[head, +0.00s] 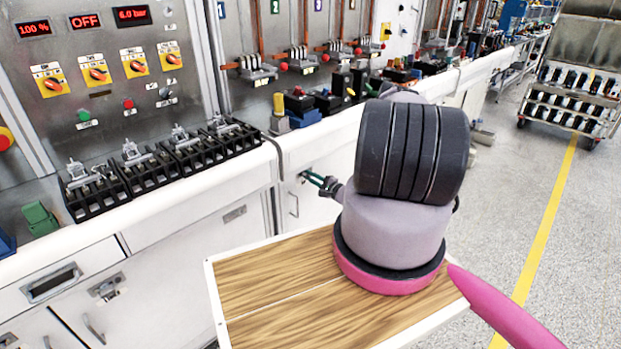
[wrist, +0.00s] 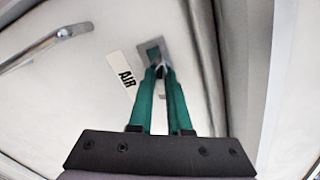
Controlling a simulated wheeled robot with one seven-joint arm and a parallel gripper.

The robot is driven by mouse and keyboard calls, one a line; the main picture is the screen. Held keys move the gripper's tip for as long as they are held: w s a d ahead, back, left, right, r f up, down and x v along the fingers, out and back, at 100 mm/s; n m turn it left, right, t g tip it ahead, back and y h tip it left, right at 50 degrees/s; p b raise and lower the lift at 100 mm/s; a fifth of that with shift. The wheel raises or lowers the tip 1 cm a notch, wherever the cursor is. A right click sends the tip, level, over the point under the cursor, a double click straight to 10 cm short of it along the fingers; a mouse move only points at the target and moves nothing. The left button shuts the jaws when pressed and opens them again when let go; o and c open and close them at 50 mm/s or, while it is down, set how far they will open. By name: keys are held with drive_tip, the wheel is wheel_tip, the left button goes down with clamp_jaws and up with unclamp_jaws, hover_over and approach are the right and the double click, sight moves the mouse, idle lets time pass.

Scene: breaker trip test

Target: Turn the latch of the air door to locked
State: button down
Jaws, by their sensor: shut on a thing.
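The air door (wrist: 100,110) is a white cabinet door with a tilted "AIR" label (wrist: 125,78) in the wrist view. Its latch (wrist: 152,49) has a grey square plate beside the label, near the door's edge. My gripper (wrist: 161,72) has green fingers, shut on the latch's small dark knob. The fingertips hide most of the knob, so I cannot tell which way it is turned. In the head view my gripper (head: 306,175) reaches the front of the white cabinet under the counter, and the latch is hidden there.
A curved metal door handle (wrist: 45,46) stands out from the door left of the label. The counter (head: 250,160) above carries black terminal blocks (head: 160,160). A trolley (head: 580,95) stands at the far right. The floor (head: 580,230) on the right is clear.

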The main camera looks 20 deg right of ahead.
drive_tip(key=n, duration=0.5)
idle(0.8)
drive_tip(key=c, duration=0.9)
unclamp_jaws()
drive_tip(key=shift+o, duration=0.2)
drive_tip(key=v, duration=1.1)
drive_tip(key=shift+r, duration=0.1)
